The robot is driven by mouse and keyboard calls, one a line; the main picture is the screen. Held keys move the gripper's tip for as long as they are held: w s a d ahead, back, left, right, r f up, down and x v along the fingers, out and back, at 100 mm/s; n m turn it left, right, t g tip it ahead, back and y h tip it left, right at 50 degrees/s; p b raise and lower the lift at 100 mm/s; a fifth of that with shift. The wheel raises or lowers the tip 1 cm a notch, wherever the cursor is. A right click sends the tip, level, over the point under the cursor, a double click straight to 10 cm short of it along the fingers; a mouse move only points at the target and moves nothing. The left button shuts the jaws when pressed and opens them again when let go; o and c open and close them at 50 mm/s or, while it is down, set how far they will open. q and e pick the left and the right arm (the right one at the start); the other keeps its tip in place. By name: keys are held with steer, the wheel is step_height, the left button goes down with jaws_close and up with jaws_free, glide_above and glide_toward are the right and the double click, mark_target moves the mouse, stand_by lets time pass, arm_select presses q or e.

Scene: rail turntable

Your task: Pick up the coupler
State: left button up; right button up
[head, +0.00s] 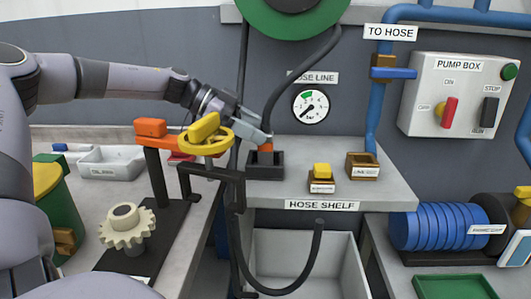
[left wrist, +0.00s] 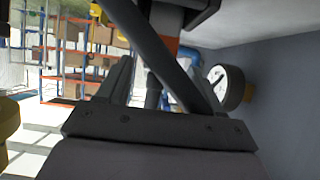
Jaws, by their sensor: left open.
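The coupler appears to be the small orange-red piece (head: 266,146) in a black holder (head: 265,170) at the left end of the hose shelf. The black hose runs to it from above. My left gripper (head: 260,134) is open, with its fingertips right at the coupler. The fingers partly cover the coupler, and I cannot tell if they touch it. In the left wrist view, an orange part (left wrist: 171,46) shows beyond the fingers, and the dark hose (left wrist: 165,55) crosses diagonally in front. My right gripper is not in view.
A yellow handwheel (head: 206,140) stands just left of my gripper. The hose shelf (head: 300,189) also holds a yellow-topped block (head: 322,172) and a brass-coloured socket (head: 362,166). A gauge (head: 310,106) is on the wall. A cream gear (head: 127,228) stands on the left bench.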

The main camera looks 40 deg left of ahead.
mark_target(265, 147)
arm_select(q)
steer(key=x, duration=0.3)
steer(key=shift+s+d+f+b, duration=0.1)
steer(key=shift+d+f+b, duration=0.1)
steer(key=shift+f+b, duration=0.1)
steer(key=shift+w+d+f, duration=0.25)
steer(key=shift+w+d, duration=0.2)
steer(key=c, duration=1.2)
